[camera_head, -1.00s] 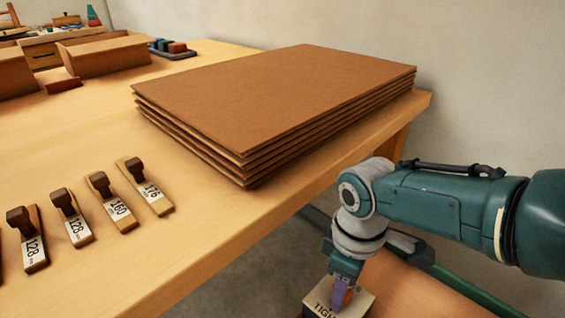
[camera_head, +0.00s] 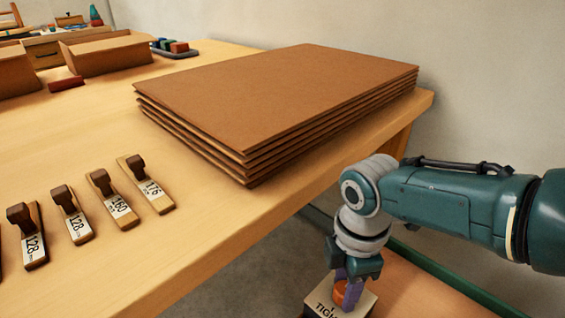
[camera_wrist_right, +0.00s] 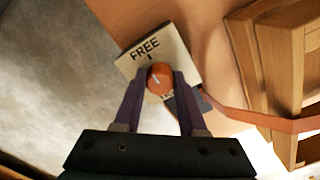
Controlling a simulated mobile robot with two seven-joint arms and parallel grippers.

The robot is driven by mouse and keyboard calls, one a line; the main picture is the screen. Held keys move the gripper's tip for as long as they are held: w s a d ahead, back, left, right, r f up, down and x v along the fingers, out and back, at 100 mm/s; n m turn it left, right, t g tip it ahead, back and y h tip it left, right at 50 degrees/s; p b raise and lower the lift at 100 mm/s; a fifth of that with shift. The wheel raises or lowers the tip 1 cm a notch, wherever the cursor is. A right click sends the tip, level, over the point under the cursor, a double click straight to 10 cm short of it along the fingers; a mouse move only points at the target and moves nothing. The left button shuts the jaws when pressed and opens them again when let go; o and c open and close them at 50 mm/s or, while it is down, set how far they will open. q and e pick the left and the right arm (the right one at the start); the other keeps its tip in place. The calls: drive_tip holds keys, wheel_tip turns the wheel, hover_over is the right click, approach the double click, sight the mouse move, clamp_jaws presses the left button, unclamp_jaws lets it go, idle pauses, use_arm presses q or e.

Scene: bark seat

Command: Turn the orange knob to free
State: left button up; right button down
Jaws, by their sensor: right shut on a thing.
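The orange knob (camera_wrist_right: 159,79) sits on a pale label plate (camera_wrist_right: 177,48) that reads FREE above it in the right wrist view. A white line on the knob points roughly toward the tick under FREE; I cannot tell whether they line up exactly. Other lettering below the knob is mostly hidden. In the head view the knob (camera_head: 347,293) shows at the bottom, on the plate (camera_head: 322,308) with a partly visible word starting TIG. My right gripper (camera_wrist_right: 158,78) is shut on the knob, one purple finger on each side. My left gripper is not in view.
A stack of brown boards (camera_head: 280,95) lies on the wooden table (camera_head: 215,215). Open boxes (camera_head: 105,55) stand farther back. A wooden frame (camera_wrist_right: 285,60) is right in the wrist view.

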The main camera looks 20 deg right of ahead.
sight(345, 288)
idle(0.5)
drive_tip(key=shift+c, duration=2.4)
unclamp_jaws()
wheel_tip(345, 288, up, 9)
drive_tip(key=p, duration=0.6)
drive_tip(key=shift+f, duration=0.15)
drive_tip(key=shift+r, duration=0.6)
